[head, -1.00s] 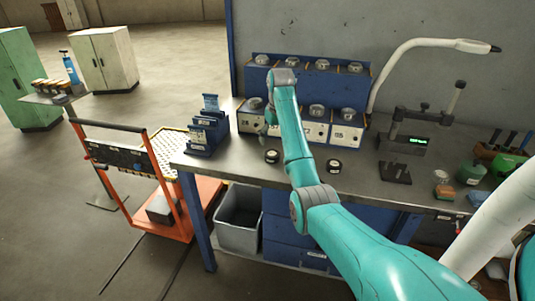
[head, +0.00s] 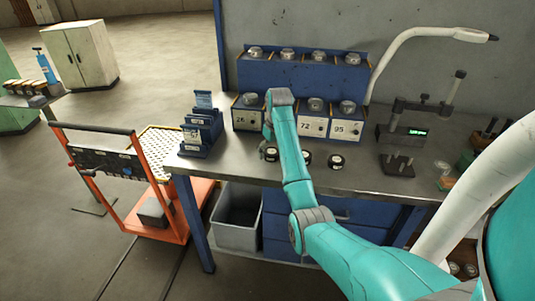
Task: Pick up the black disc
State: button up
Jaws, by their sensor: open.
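Three small black discs with pale tops lie on the grey workbench (head: 235,172): a left disc (head: 271,155), a middle disc (head: 306,157) partly beside my arm, and a right disc (head: 336,161). I cannot tell which one the task means. My gripper (head: 264,149) is mostly hidden by my teal arm. Its grey tip shows low over the bench, close to the left disc. It is open; I cannot tell whether it touches the disc.
Blue racks with numbered white boxes (head: 312,127) and round metal pieces stand behind the discs. A blue file holder (head: 201,135) stands left, and a device with a green display (head: 408,132) right. An orange cart (head: 150,210) and grey bin (head: 237,218) stand by the bench.

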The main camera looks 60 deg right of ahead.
jog(key=shift+c, duration=0.3)
jog(key=c, duration=1.6)
jog(key=shift+r, duration=0.1)
grip_shut()
jog(key=shift+w+r, duration=0.1)
